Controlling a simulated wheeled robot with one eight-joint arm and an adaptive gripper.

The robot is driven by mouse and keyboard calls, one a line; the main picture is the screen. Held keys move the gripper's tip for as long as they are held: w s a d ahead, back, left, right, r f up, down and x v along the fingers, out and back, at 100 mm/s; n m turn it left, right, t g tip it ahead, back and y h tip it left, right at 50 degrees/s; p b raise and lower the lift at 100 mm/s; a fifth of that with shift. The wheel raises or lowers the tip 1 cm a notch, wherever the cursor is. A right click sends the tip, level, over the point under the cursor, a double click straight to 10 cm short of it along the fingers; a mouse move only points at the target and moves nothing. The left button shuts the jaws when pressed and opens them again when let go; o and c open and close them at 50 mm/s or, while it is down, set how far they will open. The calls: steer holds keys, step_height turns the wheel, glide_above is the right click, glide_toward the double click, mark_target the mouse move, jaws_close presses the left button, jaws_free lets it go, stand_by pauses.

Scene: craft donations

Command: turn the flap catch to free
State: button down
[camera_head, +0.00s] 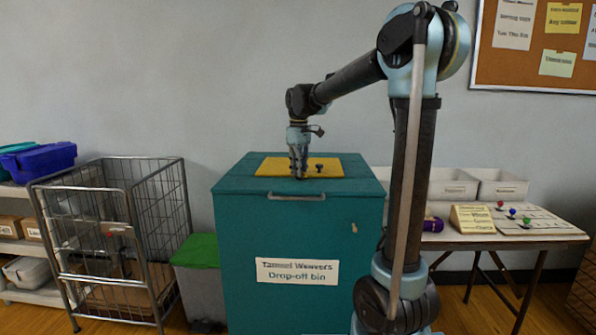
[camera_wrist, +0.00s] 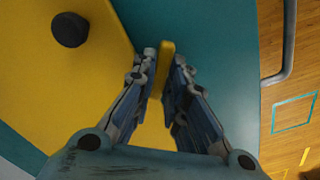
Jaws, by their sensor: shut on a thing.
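The teal drop-off bin (camera_head: 235,230) has a yellow flap (camera_head: 341,165) on its top, with a dark knob (camera_head: 319,168). In the wrist view the flap (camera_wrist: 90,85) lies at left, with the round black knob (camera_wrist: 70,29) near the upper left. My gripper (camera_head: 299,175) points straight down at the flap's front edge. In the wrist view my gripper (camera_wrist: 164,68) is shut on a narrow yellow bar, the flap catch (camera_wrist: 167,48), one finger on each side. The catch's lower part is hard to separate from the yellow behind it. In the head view my fingers hide the catch.
A metal handle (camera_head: 296,197) is on the bin's front edge. A wire cart (camera_head: 115,235) and a green-lidded bin (camera_head: 197,250) stand left. At right, a table (camera_head: 480,239) holds white trays, a sign and small coloured knobs.

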steer(key=n, duration=0.7)
steer(key=shift+d, duration=0.1)
steer(key=shift+w, duration=0.1)
stand_by(0.4)
steer(key=c, duration=1.6)
jaws_free()
steer(key=shift+r, duration=0.35)
step_height(320, 180, up, 11)
